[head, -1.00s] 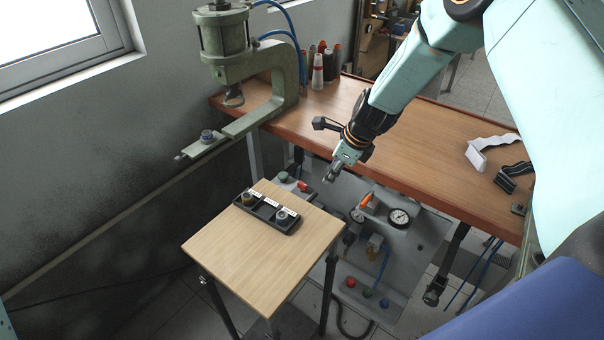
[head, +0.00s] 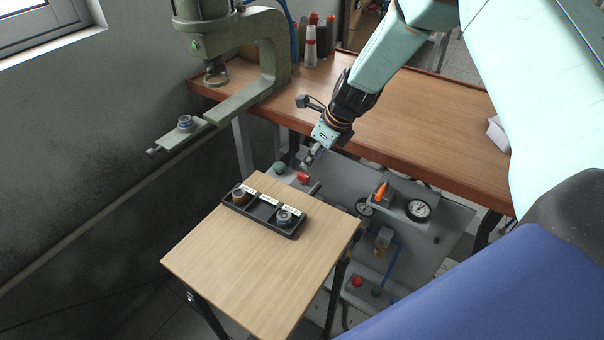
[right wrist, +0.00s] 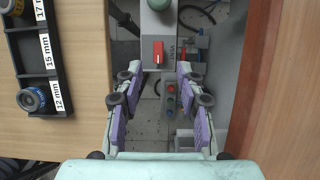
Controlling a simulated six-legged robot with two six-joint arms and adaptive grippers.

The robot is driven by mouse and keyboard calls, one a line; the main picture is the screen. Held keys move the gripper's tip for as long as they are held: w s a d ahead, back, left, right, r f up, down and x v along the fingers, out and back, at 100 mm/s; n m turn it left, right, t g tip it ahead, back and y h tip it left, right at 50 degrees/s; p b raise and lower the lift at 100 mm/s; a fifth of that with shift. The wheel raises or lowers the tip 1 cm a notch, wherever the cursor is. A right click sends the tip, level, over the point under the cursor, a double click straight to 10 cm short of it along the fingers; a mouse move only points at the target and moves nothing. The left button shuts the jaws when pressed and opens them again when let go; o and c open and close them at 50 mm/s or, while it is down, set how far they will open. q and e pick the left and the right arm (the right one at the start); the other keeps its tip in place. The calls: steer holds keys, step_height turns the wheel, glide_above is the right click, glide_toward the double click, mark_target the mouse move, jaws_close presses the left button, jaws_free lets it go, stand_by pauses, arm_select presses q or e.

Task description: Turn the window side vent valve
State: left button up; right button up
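The red vent valve handle (head: 303,177) on the window side sits on a grey box below the bench edge, beside a green knob (head: 279,167). In the right wrist view the red handle (right wrist: 158,52) lies ahead of the fingertips, roughly between the finger lines. My right gripper (head: 311,158) hangs just above the handle in the head view. In the right wrist view this gripper (right wrist: 160,92) is open, its purple pads apart with nothing between them. A second, orange handle (head: 381,191) is farther right, next to a gauge. My left gripper is not in view.
A small wooden table (head: 250,270) with a black tray (head: 292,233) of labelled slots stands close on the left. The wooden bench edge (head: 400,170) is close on the right. A green press (head: 262,60) stands at the back left.

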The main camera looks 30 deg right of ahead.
mark_target(304, 174)
steer(key=b+x, duration=0.2)
steer(key=x, duration=0.5)
steer(key=shift+s+f, duration=0.15)
steer(key=shift+s, duration=0.2)
steer(key=shift+w+a, duration=0.1)
steer(key=shift+w, duration=0.15)
steer(key=c, duration=0.5)
jaws_close()
